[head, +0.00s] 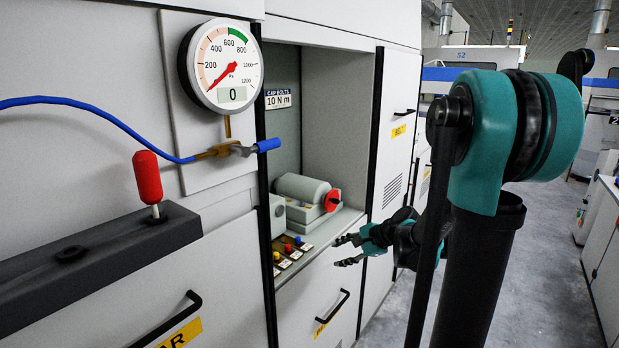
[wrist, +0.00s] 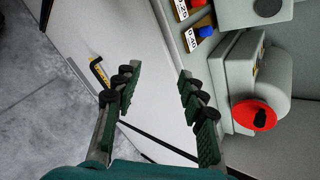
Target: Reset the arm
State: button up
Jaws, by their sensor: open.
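My gripper (head: 350,250) is open and empty in the head view. It is in front of the cabinet with the open niche, near the niche's lower front edge. In the wrist view my gripper (wrist: 160,85) shows both fingers spread apart with nothing between them. Behind them is the pale cabinet front (wrist: 120,40). My arm (head: 500,130) is bent, with its elbow large at the right of the head view.
A grey device with a red knob (head: 332,200) sits in the niche, close to my gripper; the red knob (wrist: 255,115) also shows in the wrist view. Coloured buttons (head: 288,248) line the shelf. A gauge (head: 222,66) and red-handled lever (head: 148,178) are left. Floor (head: 540,265) is clear at right.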

jog(key=s+d+f+n+h, duration=0.4)
jog(key=s+n, duration=0.3)
jog(key=s, duration=0.3)
jog(key=s+d+f+n+g+h, duration=0.1)
jog(key=s+d+f+n+h, duration=0.3)
jog(key=s+n, duration=0.3)
jog(key=s+d, duration=0.1)
jog(key=s, duration=0.2)
jog(key=shift+s+d+f+g, duration=0.15)
jog(key=shift+s+f+g, duration=0.1)
jog(key=shift+s+g, duration=0.05)
